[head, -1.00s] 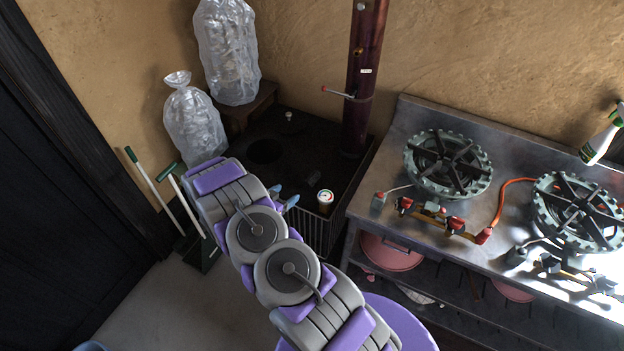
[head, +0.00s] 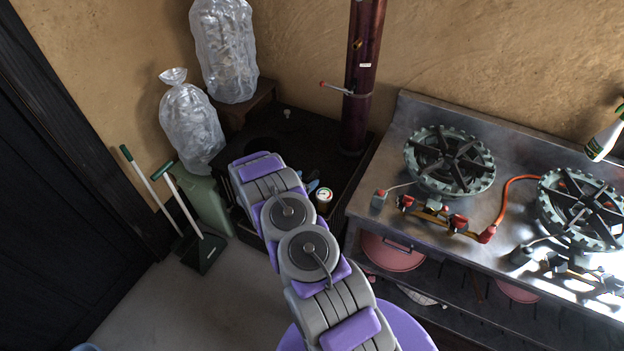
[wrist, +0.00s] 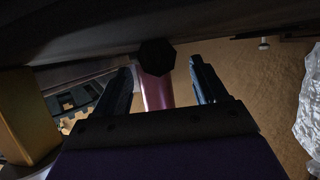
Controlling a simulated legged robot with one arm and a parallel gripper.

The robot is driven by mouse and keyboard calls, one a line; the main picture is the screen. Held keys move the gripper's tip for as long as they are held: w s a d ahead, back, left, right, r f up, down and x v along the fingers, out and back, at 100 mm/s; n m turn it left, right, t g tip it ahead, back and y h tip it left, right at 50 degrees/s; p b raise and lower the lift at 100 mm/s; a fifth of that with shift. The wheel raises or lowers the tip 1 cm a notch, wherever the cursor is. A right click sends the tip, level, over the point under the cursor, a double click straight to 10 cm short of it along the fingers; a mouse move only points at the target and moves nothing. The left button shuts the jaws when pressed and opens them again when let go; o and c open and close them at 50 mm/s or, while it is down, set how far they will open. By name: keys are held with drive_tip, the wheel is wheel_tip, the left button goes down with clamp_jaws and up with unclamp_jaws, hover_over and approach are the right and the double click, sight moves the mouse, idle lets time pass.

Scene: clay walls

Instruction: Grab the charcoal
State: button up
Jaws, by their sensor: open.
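The charcoal shows in the wrist view as a dark many-sided piece (wrist: 157,57), against the dark stove top. That view looks upside down. My gripper (wrist: 160,76) is open, with one finger to each side of the charcoal in the picture. I cannot tell how far beyond the fingertips it lies, and no contact shows. In the head view my gripper (head: 311,186) is over the black stove (head: 330,165), mostly behind my arm. I cannot make out the charcoal clearly there.
A small jar (head: 324,195) stands close right of my gripper. A dark red pipe (head: 363,80) rises behind. Clear bags (head: 190,130) stand left, above a green bin (head: 205,200) and a dustpan (head: 203,252). A metal counter with burners (head: 450,160) is at right.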

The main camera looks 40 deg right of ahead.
sight(311, 177)
drive_tip(key=shift+x, duration=1.45)
drive_tip(key=shift+f, duration=0.1)
drive_tip(key=shift+c, duration=0.2)
drive_tip(key=shift+a, duration=0.1)
drive_tip(key=c, duration=1.1)
